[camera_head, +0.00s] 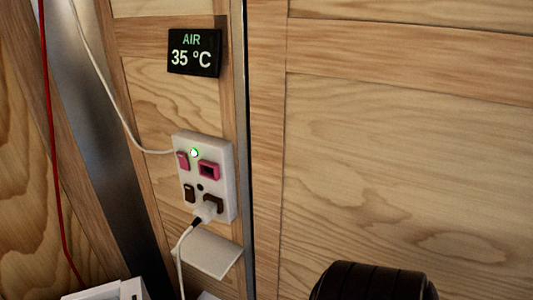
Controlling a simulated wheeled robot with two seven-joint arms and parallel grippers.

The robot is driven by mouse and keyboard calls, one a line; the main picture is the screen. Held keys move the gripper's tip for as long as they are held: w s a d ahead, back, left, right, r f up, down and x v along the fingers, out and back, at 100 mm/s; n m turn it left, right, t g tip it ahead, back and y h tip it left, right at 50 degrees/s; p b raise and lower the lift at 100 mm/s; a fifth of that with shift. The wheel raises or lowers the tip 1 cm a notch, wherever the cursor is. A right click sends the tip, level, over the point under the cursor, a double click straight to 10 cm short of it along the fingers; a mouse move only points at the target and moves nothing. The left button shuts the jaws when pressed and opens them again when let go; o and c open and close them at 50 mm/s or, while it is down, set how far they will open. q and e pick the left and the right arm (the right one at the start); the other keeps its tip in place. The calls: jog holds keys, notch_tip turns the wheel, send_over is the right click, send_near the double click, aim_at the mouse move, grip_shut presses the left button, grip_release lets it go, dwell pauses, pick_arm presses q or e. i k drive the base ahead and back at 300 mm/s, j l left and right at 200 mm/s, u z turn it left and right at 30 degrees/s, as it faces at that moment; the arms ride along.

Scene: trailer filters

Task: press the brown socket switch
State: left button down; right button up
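The brown socket switch (190,193) is a small dark brown rocker at the lower left of a white wall panel (228,185). To its right is a brown socket (219,203), with a white plug (206,211) in it. A dark, unlit round indicator (200,187) sits above them. The upper row has a pink switch (183,160) and a pink socket (209,170), with a lit green indicator (194,153) above. Nothing covers the brown switch. Neither of my grippers is in view.
A display (194,52) reads AIR 35 °C. A small white shelf (210,253) is below the panel. A white cable (105,85) and a red cable (52,140) hang at left. A white box (110,291) is at lower left, a dark rounded object (370,283) at lower right.

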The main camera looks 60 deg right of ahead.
aim_at(189, 190)
jog(key=z, duration=1.45)
